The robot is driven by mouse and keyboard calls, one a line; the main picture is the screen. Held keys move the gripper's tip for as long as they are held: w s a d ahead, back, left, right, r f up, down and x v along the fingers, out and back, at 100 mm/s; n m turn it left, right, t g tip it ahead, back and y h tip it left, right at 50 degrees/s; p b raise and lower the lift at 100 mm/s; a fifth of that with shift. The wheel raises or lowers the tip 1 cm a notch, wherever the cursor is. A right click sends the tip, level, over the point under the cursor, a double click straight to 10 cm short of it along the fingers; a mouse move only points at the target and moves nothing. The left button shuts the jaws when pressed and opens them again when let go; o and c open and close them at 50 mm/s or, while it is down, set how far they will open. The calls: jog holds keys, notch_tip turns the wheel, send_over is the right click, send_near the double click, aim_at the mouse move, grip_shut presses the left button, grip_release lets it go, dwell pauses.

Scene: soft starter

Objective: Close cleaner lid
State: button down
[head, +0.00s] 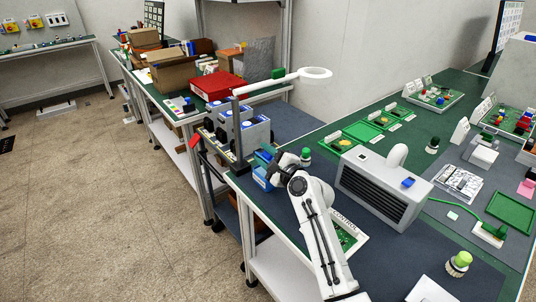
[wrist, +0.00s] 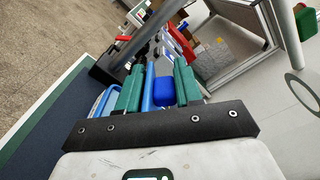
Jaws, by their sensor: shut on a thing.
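The cleaner looks to be the blue box (head: 262,179) at the left edge of the near workbench in the head view. My gripper (head: 268,160) is right at its top, and its wrist hides part of the box. In the wrist view my gripper (wrist: 157,85) has two green fingers on either side of a blue piece (wrist: 165,92), which looks like the cleaner's lid. The fingers are shut on it. Its hinge and how far it stands open cannot be made out.
A grey heater-like unit (head: 383,187) stands right of my arm, with a green-capped bottle (head: 306,156) between. A magnifier lamp (head: 315,74) reaches over the bench from its post.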

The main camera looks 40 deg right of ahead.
aim_at(265, 157)
jog(key=shift+s+f+n, duration=0.1)
jog(key=shift+f+n, duration=0.15)
jog(key=shift+n, duration=0.15)
jog(key=shift+a, duration=0.1)
jog(key=c, duration=1)
grip_release()
jog(key=shift+o, duration=0.2)
jog(key=shift+a, duration=0.1)
notch_tip(265, 157, up, 4)
jog(key=shift+s+f+p, duration=0.1)
jog(key=shift+s+p, duration=0.05)
jog(key=shift+p, duration=0.2)
jog(key=s+a+r, duration=0.2)
jog(key=s+r, duration=0.7)
jog(key=s, duration=0.4)
jog(key=shift+s+a, duration=0.2)
jog(key=shift+a, duration=0.1)
jog(key=shift+r, duration=0.1)
